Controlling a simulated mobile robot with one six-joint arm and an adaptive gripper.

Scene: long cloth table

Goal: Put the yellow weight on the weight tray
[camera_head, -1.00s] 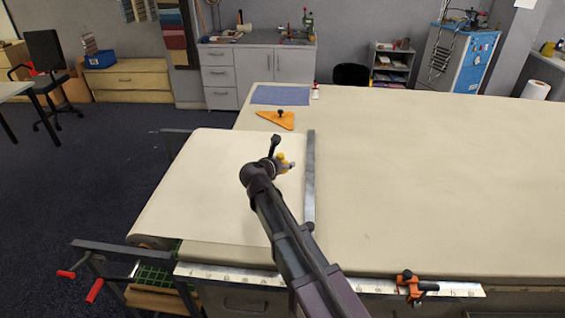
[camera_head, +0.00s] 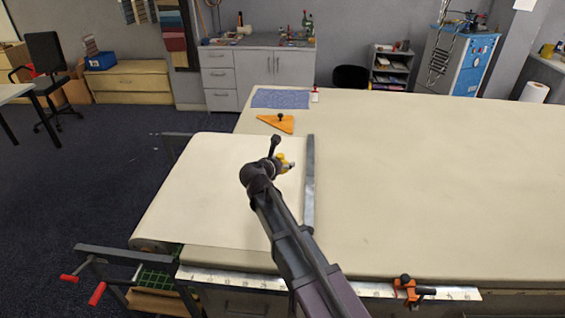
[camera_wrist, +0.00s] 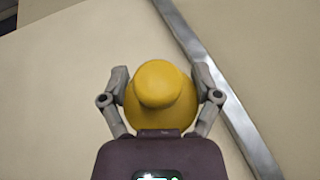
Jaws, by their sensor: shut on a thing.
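The yellow weight (camera_wrist: 160,88) is a rounded body with a knob on top, held between both fingers of my gripper (camera_wrist: 160,98) in the wrist view. In the head view the yellow weight (camera_head: 284,160) shows partly behind my wrist, over the pale cloth left of a metal bar. I cannot tell whether it touches the cloth. I cannot pick out the weight tray for certain; a flat blue patterned piece (camera_head: 280,98) lies at the table's far left corner.
The long metal bar (camera_head: 310,190) lies beside the weight. An orange triangle with a black knob (camera_head: 276,123) and a small red-and-white item (camera_head: 315,95) are farther back. An orange clamp (camera_head: 407,289) sits on the front edge. The table's right side (camera_head: 430,180) is clear.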

